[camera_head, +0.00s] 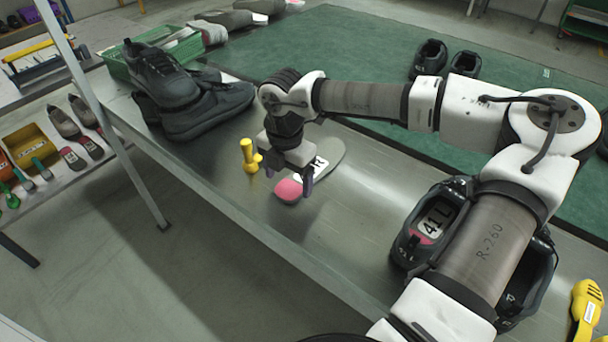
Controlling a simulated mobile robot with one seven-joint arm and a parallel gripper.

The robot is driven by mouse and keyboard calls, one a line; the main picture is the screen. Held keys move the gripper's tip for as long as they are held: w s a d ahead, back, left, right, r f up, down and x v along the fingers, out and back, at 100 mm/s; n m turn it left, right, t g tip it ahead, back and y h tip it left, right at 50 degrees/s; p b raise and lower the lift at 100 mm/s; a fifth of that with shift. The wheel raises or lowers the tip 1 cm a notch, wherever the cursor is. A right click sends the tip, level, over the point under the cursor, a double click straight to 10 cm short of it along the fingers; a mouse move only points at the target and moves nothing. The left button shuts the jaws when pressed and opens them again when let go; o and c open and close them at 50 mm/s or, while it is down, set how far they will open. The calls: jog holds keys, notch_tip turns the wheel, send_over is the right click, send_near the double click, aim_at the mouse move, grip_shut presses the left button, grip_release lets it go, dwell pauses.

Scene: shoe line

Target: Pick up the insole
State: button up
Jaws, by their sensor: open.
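The insole (328,156) lies flat on the metal bench top, grey with a white label and a pink heel end (288,190). My gripper (289,190) is above the insole near its pink end, pointing down. Its fingers are apart, with the pink end showing between them. I cannot tell whether the fingers touch the insole. My gripper hides part of the insole's middle.
A yellow tool (248,155) stands just left of my gripper. Dark shoes (205,108) are piled at the left by a green crate (120,70). A dark shoe labelled "41 L" (425,232) sits by my arm. A green mat (340,40) covers the back.

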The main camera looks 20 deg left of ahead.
jog(key=shift+f, duration=1.35)
jog(key=c, duration=1.1)
jog(key=shift+o, duration=0.2)
jog(key=shift+r, duration=0.1)
